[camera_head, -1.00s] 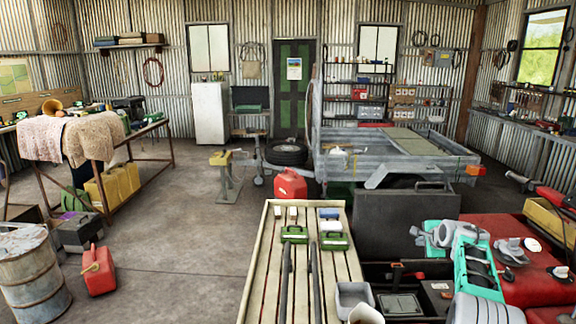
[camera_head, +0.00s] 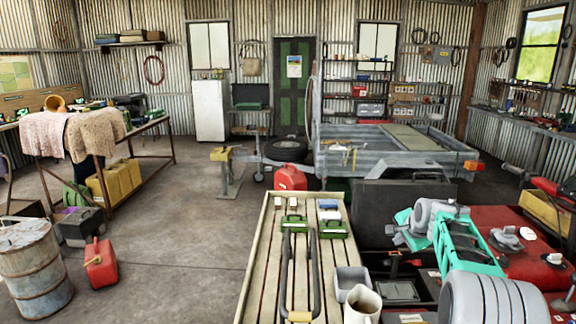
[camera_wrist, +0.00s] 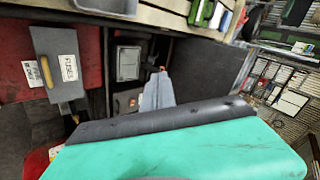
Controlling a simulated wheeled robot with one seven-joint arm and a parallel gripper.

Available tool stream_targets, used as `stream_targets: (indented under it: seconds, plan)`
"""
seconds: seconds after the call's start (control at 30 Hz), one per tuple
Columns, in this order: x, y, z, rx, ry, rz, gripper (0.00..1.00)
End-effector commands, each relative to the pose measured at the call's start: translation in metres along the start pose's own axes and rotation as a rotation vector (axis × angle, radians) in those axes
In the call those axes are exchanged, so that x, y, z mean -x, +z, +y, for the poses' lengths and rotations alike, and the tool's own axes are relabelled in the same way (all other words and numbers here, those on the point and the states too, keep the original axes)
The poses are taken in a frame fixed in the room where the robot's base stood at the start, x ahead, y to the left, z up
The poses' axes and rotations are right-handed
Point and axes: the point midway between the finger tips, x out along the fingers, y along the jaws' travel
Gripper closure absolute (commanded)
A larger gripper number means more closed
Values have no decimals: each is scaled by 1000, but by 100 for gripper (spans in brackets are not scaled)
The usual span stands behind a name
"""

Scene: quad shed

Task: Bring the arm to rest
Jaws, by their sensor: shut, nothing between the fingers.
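My arm shows at the lower right of the head view, with a teal frame (camera_head: 457,245) and grey rounded joints. It is folded low over a red surface (camera_head: 525,270). In the wrist view a broad teal part of my arm with a dark edge fills the bottom. Just beyond that edge my gripper (camera_wrist: 158,88) shows as a narrow grey shape, shut and empty. Much of it is hidden behind the teal part.
A grey box labelled FUSES (camera_wrist: 58,60) shows in the wrist view. Open floor (camera_head: 180,235) lies left of the bench.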

Motion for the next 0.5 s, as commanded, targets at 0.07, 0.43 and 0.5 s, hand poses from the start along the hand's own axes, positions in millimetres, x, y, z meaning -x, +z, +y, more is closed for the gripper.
stream_targets:
  seconds: [0.07, 0.43, 0.5]
  plan:
    - [19, 32, 6, 99, 25, -21, 100]
    - [147, 240, 161, 832, 190, -238, 100]
    - [162, 271, 205, 963, 209, -288, 100]
